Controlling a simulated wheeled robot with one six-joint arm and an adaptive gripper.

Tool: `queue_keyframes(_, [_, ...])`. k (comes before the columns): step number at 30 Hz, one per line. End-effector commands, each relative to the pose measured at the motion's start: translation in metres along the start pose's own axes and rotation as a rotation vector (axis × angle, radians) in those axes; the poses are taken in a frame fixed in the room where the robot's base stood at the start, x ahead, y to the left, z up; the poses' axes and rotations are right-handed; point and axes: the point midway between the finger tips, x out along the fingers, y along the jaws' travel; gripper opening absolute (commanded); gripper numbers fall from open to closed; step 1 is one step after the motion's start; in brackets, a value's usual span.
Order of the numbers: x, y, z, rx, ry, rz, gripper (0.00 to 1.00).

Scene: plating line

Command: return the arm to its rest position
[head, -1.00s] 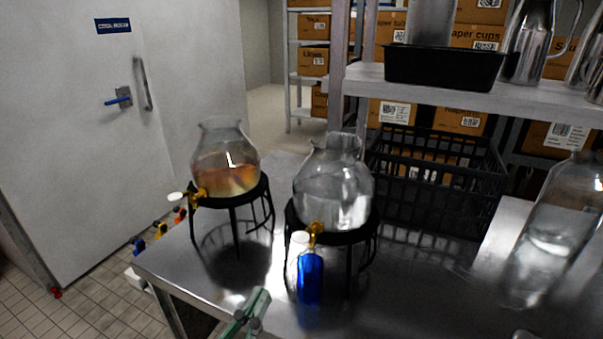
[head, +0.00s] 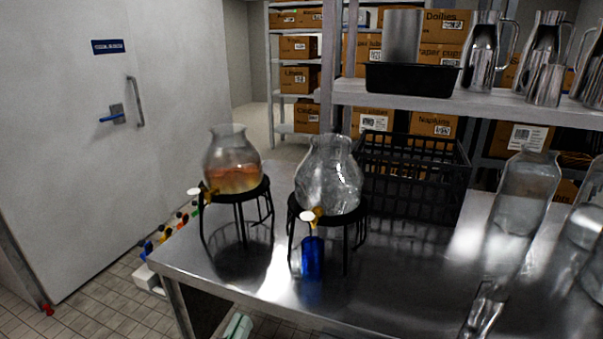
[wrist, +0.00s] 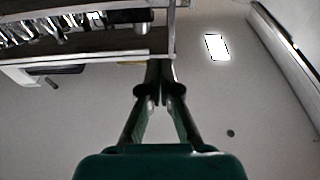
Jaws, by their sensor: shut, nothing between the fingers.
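My gripper (wrist: 160,68) shows in the wrist view with its dark fingers together and nothing between them. The fingertips are out of the head view. The wrist view looks past the fingers to a grey surface and a bright panel (wrist: 217,47), with the underside of a shelf at upper left.
Two glass dispensers, one amber (head: 233,170) and one clear (head: 328,180), stand on black stands. A blue glass (head: 312,258) is under the clear one's tap. A black crate (head: 410,175) and glass bottles (head: 522,190) stand further right. The counter's front middle is clear.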

Motion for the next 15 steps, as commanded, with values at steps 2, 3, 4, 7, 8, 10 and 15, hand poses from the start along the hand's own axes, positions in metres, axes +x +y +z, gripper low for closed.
queue_keyframes(2, [0.002, 0.002, 0.007, -0.017, -0.005, -0.011, 0.0])
queue_keyframes(3, [0.003, 0.003, 0.011, -0.025, -0.007, -0.017, 0.0])
queue_keyframes(4, [0.004, 0.004, 0.013, -0.031, -0.008, -0.022, 0.0])
queue_keyframes(7, [0.006, 0.006, 0.023, -0.054, -0.015, -0.042, 0.0])
queue_keyframes(8, [0.006, 0.007, 0.026, -0.061, -0.017, -0.047, 0.0])
queue_keyframes(10, [0.008, 0.01, 0.035, -0.082, -0.023, -0.064, 0.0])
queue_keyframes(15, [0.012, 0.019, 0.061, -0.139, -0.043, -0.113, 0.0])
